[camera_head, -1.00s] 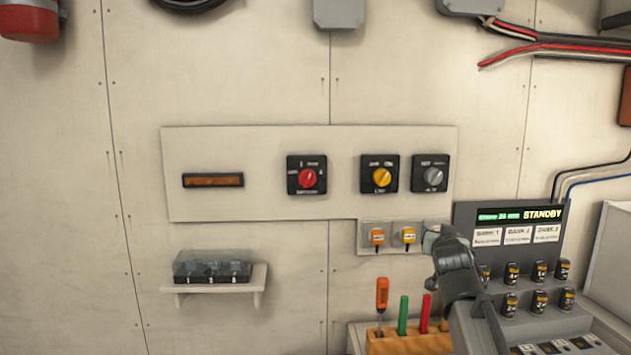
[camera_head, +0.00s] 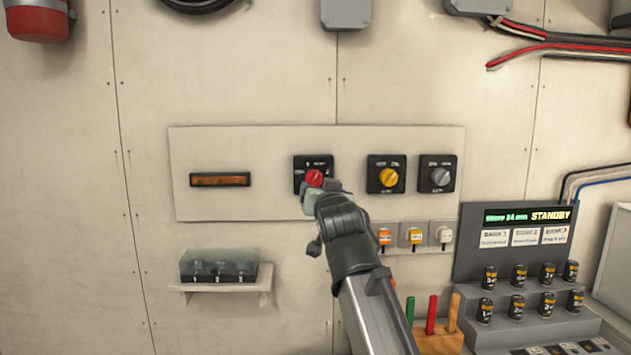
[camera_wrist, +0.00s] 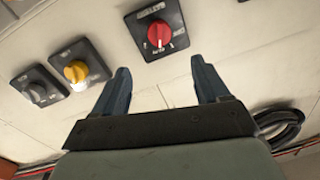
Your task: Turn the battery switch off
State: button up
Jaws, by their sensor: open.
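The switch with the red knob (camera_head: 314,177) is on a black square plate at the middle of the wall panel. Its lower part is hidden behind my gripper in the head view. In the wrist view the red knob (camera_wrist: 159,34) shows whole, with a white pointer mark on it; its labels are too small to read surely. My gripper (camera_head: 322,188) is in front of the switch's lower edge in the head view. In the wrist view its two fingers (camera_wrist: 162,82) are apart with nothing between them, and the red knob lies beyond the tips, apart from them.
To the right are a yellow-knob switch (camera_head: 388,178) and a grey-knob switch (camera_head: 437,177). Small sockets (camera_head: 414,236) sit below them. A shelf with a clear-covered box (camera_head: 219,268) is lower left. A tool rack (camera_head: 440,340) and battery display (camera_head: 520,230) stand right.

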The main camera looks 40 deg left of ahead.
aim_at(315, 179)
jog(key=x, duration=1.3)
jog(key=shift+w, duration=0.1)
jog(key=shift+c, duration=0.3)
jog(key=c, duration=1)
